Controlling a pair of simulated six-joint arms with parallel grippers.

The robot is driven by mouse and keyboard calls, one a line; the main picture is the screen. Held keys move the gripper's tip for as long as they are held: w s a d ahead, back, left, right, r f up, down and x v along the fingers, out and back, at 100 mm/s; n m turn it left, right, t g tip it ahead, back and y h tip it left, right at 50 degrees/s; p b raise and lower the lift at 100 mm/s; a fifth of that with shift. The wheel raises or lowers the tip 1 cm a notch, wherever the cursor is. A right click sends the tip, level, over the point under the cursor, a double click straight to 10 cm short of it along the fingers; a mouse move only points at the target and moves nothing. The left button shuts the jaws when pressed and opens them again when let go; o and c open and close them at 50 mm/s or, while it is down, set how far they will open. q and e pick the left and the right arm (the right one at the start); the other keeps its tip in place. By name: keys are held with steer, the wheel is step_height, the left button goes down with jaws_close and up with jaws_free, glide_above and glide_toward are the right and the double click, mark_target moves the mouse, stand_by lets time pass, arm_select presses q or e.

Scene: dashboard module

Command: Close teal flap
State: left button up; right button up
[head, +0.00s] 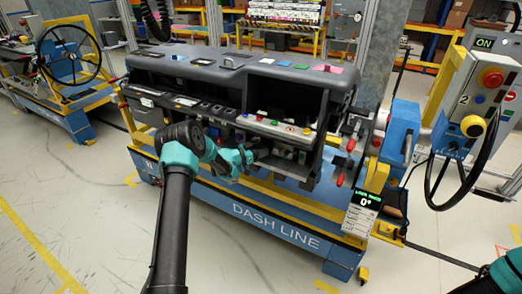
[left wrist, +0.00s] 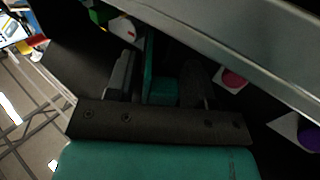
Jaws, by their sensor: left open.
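The dark dashboard module (head: 225,80) stands on a blue and yellow stand in the head view. My left gripper (head: 256,152) reaches into its open front, at the lower middle bay. In the left wrist view my left gripper (left wrist: 158,80) has its two dark fingers apart. A teal piece (left wrist: 160,92), apparently the teal flap, shows between the fingers; I cannot tell whether they touch it. In the head view the flap cannot be made out clearly behind my gripper and in the dark bay. My right gripper is outside the frames.
A grey edge (left wrist: 245,45) crosses close above the fingers in the left wrist view. A red round piece (left wrist: 233,80) sits to their right. A control box (head: 480,95) and black steering wheel (head: 470,145) stand at the right. The floor in front is clear.

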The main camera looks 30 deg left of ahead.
arm_select(q)
steer(key=shift+c, duration=0.2)
steer(key=c, duration=0.8)
steer(key=shift+a, duration=0.1)
